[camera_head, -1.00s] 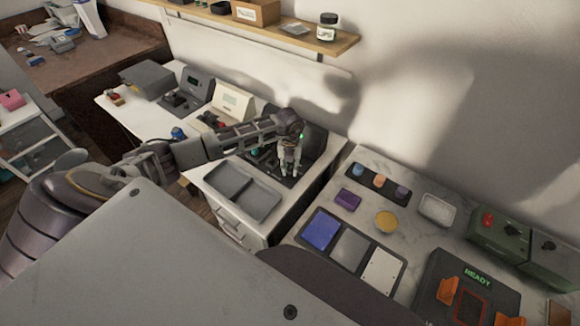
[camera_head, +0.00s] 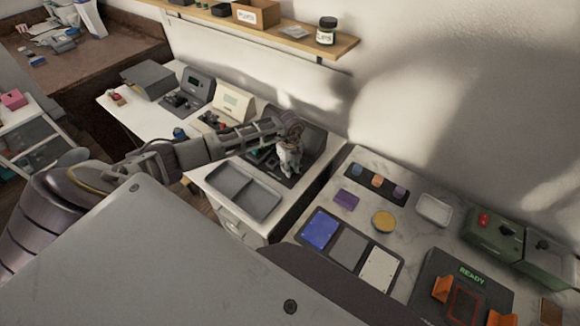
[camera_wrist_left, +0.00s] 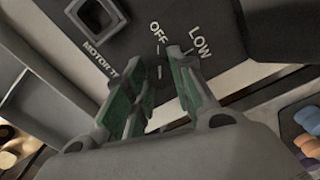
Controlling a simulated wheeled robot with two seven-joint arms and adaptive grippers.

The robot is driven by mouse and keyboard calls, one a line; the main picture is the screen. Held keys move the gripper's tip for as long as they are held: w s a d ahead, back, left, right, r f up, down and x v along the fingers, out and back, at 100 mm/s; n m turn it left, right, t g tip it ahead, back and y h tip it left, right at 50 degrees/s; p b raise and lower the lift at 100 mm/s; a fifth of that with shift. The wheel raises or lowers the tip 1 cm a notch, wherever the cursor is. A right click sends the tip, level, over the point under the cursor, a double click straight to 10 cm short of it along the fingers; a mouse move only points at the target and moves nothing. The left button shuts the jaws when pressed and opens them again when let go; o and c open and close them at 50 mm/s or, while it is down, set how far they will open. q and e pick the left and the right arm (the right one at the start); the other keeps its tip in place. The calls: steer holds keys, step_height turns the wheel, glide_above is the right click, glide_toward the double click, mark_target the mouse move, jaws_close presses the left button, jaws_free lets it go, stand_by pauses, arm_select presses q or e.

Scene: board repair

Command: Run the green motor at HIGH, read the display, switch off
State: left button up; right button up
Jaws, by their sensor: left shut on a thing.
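My left gripper (camera_head: 288,172) reaches down onto the dark motor panel (camera_head: 311,148) at the right end of the white bench. In the left wrist view its green-padded fingers (camera_wrist_left: 164,68) are shut on a small dark knob that they mostly hide. A square black socket (camera_wrist_left: 98,16) sits beside the text MOTOR. A small green part (camera_head: 259,154) shows left of the gripper, perhaps the green motor. I cannot read any motor display. My right gripper is out of view.
A grey two-part tray (camera_head: 243,192) lies in front of the panel. A cream instrument (camera_head: 232,101) and a grey instrument (camera_head: 198,84) stand to the left. A marble-topped table (camera_head: 408,222) on the right holds colored pads, small pots and a black READY station (camera_head: 462,285). A shelf hangs above.

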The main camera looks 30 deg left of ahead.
arm_select(q)
steer(key=shift+w+r+n, duration=0.1)
steer(key=shift+n, duration=0.2)
steer(key=o, duration=1)
steer(key=shift+o, duration=0.2)
step_height(320, 180, up, 12)
stand_by(0.5)
stand_by(0.6)
